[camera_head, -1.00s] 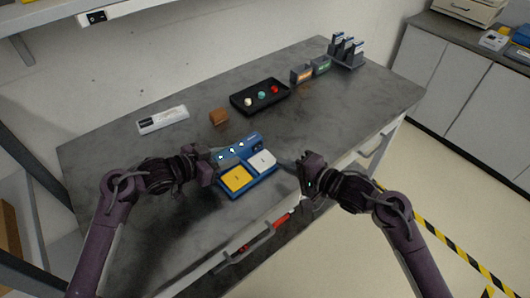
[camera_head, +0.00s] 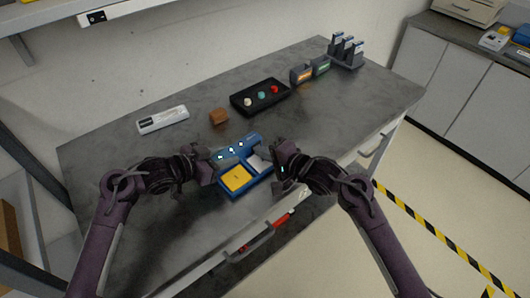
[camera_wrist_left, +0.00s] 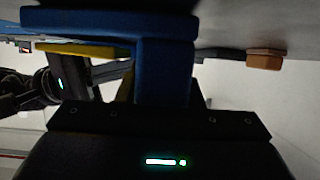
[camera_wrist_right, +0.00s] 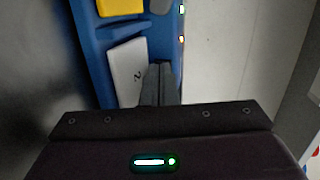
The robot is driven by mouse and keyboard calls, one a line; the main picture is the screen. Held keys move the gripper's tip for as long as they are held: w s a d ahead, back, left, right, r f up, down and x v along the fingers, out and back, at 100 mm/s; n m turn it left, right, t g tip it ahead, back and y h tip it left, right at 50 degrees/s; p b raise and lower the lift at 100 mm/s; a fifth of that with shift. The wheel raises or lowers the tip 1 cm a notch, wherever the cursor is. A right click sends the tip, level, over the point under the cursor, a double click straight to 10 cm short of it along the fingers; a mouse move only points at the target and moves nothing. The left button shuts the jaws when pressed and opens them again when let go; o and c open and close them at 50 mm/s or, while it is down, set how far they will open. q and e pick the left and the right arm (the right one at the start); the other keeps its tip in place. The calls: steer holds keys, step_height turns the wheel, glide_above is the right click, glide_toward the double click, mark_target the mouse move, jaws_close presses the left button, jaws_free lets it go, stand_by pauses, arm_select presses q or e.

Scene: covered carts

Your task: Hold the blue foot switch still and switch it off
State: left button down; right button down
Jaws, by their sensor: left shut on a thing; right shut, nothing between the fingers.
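The blue foot switch (camera_head: 263,183) lies on the grey bench, with a yellow pedal (camera_head: 236,178) on the left and a white pedal (camera_head: 256,163) on the right. Small lights glow along its back strip (camera_head: 231,150). My left gripper (camera_head: 217,163) is shut on the switch's left end; the blue body fills the left wrist view (camera_wrist_left: 165,60). My right gripper (camera_head: 268,155) is shut and empty over the white pedal. In the right wrist view its fingertips (camera_wrist_right: 160,75) overlap the edge of the white pedal (camera_wrist_right: 128,72), marked 2. I cannot tell whether they touch it.
Behind the switch are a brown block (camera_head: 219,117), a white labelled box (camera_head: 162,119) and a black tray (camera_head: 242,108) with coloured balls. Small boxes (camera_head: 302,74) and a rack (camera_head: 346,58) stand farther back. The bench's left part is clear.

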steer(key=shift+a, duration=0.6)
steer(key=shift+w+d, duration=0.3)
steer(key=shift+d, duration=0.2)
steer(key=shift+w+d, duration=0.3)
steer(key=shift+d, duration=0.3)
steer(key=shift+s+d, duration=0.1)
steer(key=shift+s, duration=0.3)
steer(key=s+d+r, duration=0.1)
steer(key=s+d, duration=0.1)
steer(key=s, duration=0.3)
steer(key=s+d+r, duration=0.2)
steer(key=s+d, duration=0.1)
steer(key=s, duration=0.3)
steer(key=shift+s+d, duration=0.3)
steer(key=shift+d, duration=0.1)
